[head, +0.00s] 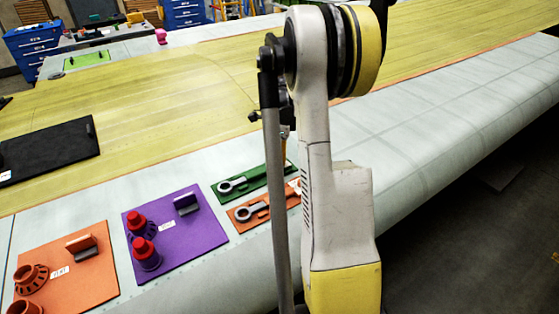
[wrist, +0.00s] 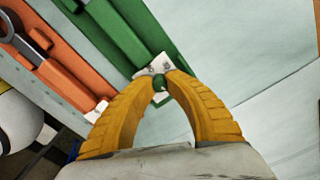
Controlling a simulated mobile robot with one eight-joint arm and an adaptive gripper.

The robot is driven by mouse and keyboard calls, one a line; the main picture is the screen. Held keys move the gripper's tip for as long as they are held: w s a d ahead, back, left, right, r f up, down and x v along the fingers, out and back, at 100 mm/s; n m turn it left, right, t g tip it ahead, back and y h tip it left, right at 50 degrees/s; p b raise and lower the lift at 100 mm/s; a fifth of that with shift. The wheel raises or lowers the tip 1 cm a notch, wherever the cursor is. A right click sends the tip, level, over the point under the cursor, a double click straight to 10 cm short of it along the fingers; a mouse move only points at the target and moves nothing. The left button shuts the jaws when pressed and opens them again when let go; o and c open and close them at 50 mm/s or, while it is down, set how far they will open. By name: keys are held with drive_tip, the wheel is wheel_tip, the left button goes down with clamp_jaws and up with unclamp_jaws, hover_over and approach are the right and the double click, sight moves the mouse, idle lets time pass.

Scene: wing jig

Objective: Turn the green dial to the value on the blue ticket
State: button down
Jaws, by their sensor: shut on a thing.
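The dial sits on a small white plate with dark dots at the end of a green board (wrist: 118,30). The fingertips cover its sides, and I cannot read its setting. In the head view my arm hides the dial and most of the gripper. The green board (head: 268,177) shows there with a grey wrench on it. I cannot make out a blue ticket in either view.
An orange board (head: 238,224) with another wrench lies beside the green one. A purple board (head: 208,232) with red-topped posts and an orange board (head: 97,285) with round fittings lie to the left. The pale wing surface (head: 460,110) right of my arm is clear.

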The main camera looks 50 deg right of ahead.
drive_tip(key=n+b, duration=0.1)
drive_tip(key=n, duration=0.3)
drive_tip(key=shift+n, duration=0.3)
drive_tip(key=n, duration=0.3)
drive_tip(key=shift+n+b, duration=0.3)
drive_tip(key=shift+n, duration=0.1)
drive_tip(key=n, duration=0.4)
drive_tip(key=shift+b, duration=0.3)
drive_tip(key=n, duration=0.8)
drive_tip(key=shift+n+b, duration=0.3)
drive_tip(key=shift+b, duration=0.05)
drive_tip(key=n, duration=0.3)
drive_tip(key=shift+n, duration=0.3)
drive_tip(key=n, duration=0.4)
drive_tip(key=shift+n+b, duration=0.3)
drive_tip(key=shift+n, duration=1.5)
